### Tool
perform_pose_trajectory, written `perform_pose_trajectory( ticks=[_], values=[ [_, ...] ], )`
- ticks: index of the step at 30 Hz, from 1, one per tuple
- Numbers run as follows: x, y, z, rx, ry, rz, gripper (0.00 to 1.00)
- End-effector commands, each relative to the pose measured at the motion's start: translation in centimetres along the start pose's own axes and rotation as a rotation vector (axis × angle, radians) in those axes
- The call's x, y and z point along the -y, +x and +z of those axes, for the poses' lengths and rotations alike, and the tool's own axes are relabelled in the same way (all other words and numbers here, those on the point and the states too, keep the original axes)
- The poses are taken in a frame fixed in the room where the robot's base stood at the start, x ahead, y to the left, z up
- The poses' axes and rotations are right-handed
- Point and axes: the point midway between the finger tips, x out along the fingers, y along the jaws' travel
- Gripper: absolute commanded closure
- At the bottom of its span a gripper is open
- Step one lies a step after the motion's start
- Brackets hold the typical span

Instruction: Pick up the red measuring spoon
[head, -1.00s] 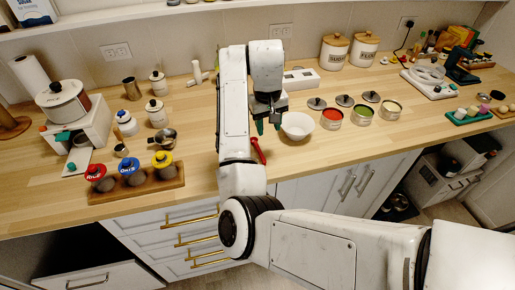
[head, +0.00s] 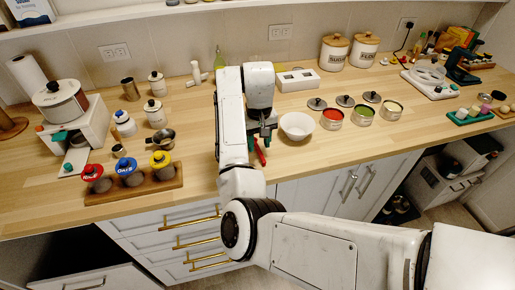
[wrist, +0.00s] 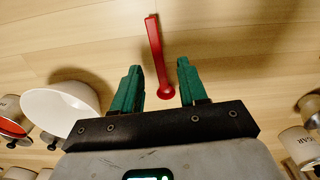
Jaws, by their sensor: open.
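The red measuring spoon (wrist: 156,50) lies on the wooden counter. In the wrist view its handle points up the picture and its rounded end (wrist: 166,92) is between the two green fingers. My gripper (wrist: 160,80) is open and its fingers stand one on each side of the spoon, apart from it. In the head view the spoon (head: 259,152) shows as a short red strip beside my gripper (head: 258,140), partly hidden by my arm. I cannot tell exactly how high the fingertips are above the counter.
A white bowl (head: 297,126) stands close to the right of my gripper; the wrist view shows it at the left (wrist: 60,110). Open cans, red (head: 332,118) and green (head: 363,114), stand beyond it. A wooden rack (head: 150,186) with jars is at the left. Counter in front is clear.

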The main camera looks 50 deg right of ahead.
Motion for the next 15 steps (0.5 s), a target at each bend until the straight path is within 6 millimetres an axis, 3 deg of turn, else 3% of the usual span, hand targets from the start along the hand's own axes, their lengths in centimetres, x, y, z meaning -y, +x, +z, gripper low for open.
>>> perform_pose_trajectory(
  ticks=[6, 13, 15],
  values=[
    [0.0, 2.2, 0.0, 0.001, 0.0, 0.001, 0.57],
    [0.0, 2.4, 0.0, 0.0, 0.001, 0.0, 0.57],
    [0.0, 2.4, 0.0, 0.0, 0.001, 0.0, 0.62]
  ],
)
